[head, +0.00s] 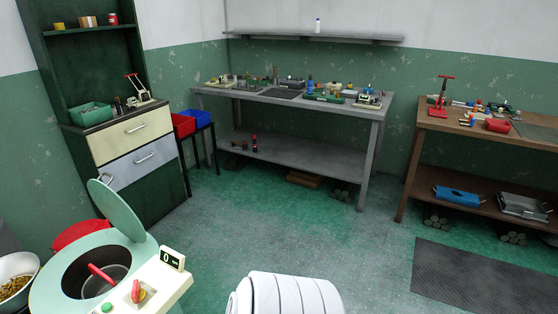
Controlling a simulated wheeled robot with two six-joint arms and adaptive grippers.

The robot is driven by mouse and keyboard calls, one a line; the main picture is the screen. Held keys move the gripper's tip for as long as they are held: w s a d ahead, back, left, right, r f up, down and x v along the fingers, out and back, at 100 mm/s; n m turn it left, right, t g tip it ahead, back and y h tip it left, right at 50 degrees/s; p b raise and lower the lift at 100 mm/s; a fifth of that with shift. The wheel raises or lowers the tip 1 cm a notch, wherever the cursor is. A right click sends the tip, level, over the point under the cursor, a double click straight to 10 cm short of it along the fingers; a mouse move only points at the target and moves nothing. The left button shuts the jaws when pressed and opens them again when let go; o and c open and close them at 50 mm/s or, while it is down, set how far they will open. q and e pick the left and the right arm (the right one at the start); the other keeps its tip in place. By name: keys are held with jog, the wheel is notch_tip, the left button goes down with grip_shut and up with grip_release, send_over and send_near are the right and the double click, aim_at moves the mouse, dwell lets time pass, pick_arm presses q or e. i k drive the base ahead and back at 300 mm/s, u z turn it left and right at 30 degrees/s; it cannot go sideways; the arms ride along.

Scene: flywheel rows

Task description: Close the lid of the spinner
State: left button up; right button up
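The spinner (52,285) stands at the lower left, a round pale green machine. Its lid (114,212) is open, tilted up at the back of the opening. Inside the opening is a dark metal drum (108,284) with a red bar-like part (100,272) in it. A cream control panel (150,290) on its right side carries a display reading 0 (172,259), a red knob (138,291) and a green button (107,308). Neither of my grippers is in view.
A white bowl of brass-coloured pieces (14,285) sits left of the spinner, and a red rounded thing (80,234) is behind it. A green cabinet (150,190) stands farther back. Grey and brown workbenches line the far side. The floor (270,230) between is clear.

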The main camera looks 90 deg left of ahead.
aim_at(116, 210)
jog(key=u, duration=2.35)
jog(key=i, duration=1.7)
jog(key=u, duration=1.35)
jog(key=i, duration=0.5)
jog(key=u, duration=1.8)
jog(key=k, duration=0.5)
jog(key=z, duration=0.65)
jog(key=i, duration=0.55)
jog(key=z, duration=0.05)
